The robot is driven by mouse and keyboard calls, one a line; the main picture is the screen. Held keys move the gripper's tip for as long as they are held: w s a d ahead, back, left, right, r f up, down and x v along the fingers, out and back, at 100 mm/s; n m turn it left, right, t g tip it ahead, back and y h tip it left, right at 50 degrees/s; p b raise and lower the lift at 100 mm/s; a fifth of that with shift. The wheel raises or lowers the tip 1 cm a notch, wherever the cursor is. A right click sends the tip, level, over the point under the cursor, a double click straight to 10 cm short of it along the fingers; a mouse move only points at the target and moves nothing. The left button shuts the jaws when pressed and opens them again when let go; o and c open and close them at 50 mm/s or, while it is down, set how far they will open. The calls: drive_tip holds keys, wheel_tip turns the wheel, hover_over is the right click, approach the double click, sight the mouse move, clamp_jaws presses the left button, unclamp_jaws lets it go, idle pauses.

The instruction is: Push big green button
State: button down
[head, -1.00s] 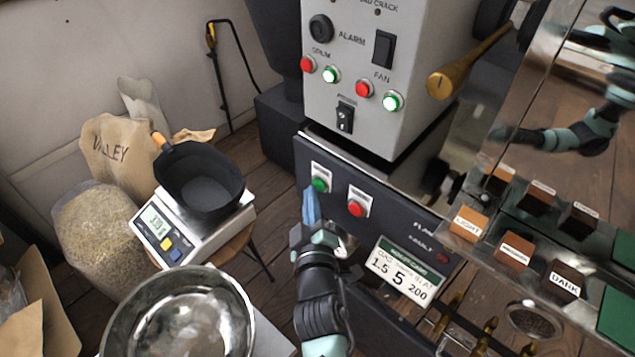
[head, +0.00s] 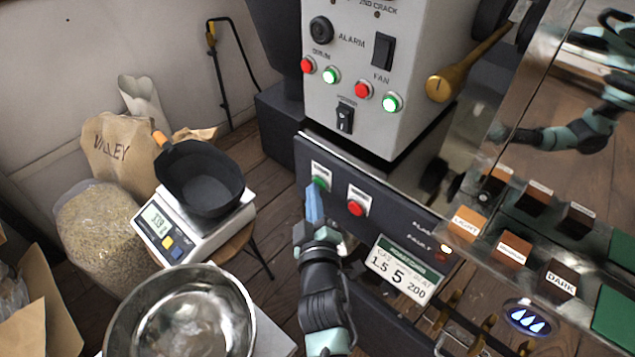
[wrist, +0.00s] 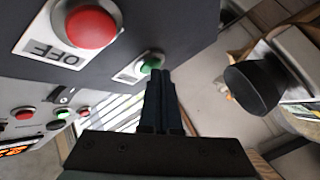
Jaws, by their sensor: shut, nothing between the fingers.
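The big green button (head: 320,182) sits on a white plate at the left of the dark lower panel. My gripper (head: 313,192) is shut and empty, its blue fingertips right at the button's lower edge in the head view. In the wrist view the green button (wrist: 151,64) shows just beyond the tips of my gripper (wrist: 158,76), partly covered by them. The fingers appear to touch or nearly touch it; I cannot tell which. How far the button is pressed in is unclear.
A red button (head: 355,208) is right of the green one; its plate reads OFF in the wrist view. A scale (head: 160,240) and steel bowl (head: 180,315) stand left.

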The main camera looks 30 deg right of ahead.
idle(0.4)
drive_tip(key=shift+s+a+b, duration=0.3)
drive_tip(key=shift+a+b, duration=0.45)
drive_tip(key=shift+b, duration=0.15)
drive_tip(key=shift+a, duration=0.1)
drive_tip(key=a+b, duration=0.1)
drive_tip(key=s+a+b, duration=0.1)
drive_tip(key=a, duration=0.1)
drive_tip(key=a+b, duration=0.1)
drive_tip(key=b, duration=0.1)
drive_tip(key=shift+s+a, duration=0.25)
drive_tip(key=shift+s, duration=0.15)
drive_tip(key=shift+r, duration=0.15)
